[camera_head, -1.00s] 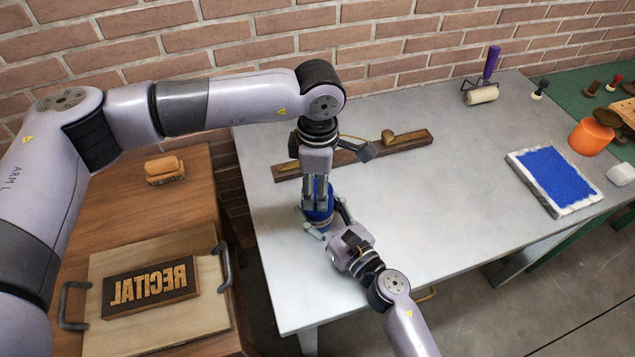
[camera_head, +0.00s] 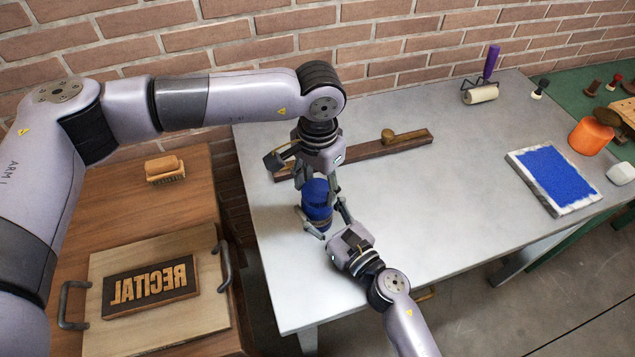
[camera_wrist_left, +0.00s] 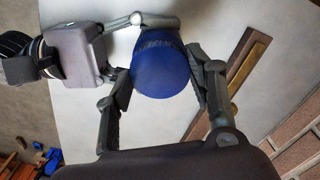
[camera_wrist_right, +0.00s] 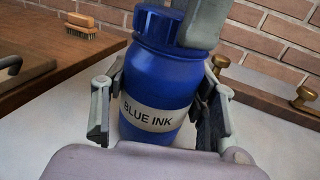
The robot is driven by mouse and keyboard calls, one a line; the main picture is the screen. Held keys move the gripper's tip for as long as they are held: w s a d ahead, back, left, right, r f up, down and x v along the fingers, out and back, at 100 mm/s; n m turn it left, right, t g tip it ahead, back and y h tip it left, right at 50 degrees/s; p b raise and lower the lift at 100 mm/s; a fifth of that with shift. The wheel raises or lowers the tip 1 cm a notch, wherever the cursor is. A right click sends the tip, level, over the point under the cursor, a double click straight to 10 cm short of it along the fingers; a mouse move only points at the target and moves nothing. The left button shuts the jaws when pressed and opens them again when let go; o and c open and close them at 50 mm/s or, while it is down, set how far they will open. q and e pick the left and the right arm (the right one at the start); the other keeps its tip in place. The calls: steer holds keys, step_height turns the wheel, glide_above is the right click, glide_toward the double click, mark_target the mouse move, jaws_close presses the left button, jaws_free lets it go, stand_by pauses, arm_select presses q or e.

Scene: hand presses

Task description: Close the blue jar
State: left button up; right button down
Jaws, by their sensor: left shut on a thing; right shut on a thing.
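A blue jar (camera_head: 318,222) labelled "BLUE INK" stands upright near the left end of the grey table. It shows large in the right wrist view (camera_wrist_right: 150,95). Its blue lid (camera_head: 315,190) sits on top and shows from above in the left wrist view (camera_wrist_left: 163,70); whether it is fully seated I cannot tell. My left gripper (camera_head: 318,182) comes down from above, shut on the lid with a finger at either side. My right gripper (camera_head: 325,222) is shut around the jar's body from the front right. The fingers hide part of the lid.
A wooden rail with a brass knob (camera_head: 388,136) lies just behind the jar. A roller (camera_head: 482,93) and a blue ink slab (camera_head: 555,178) are farther right. The grey table's middle (camera_head: 450,200) is clear. A brush (camera_head: 164,169) and a "RECITAL" type block (camera_head: 150,287) are on the wooden bench at left.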

arm_select(q)
steer(key=m, duration=0.5)
steer(key=o, duration=0.7)
steer(key=shift+r, duration=2.25)
steer(key=shift+c, duration=0.5)
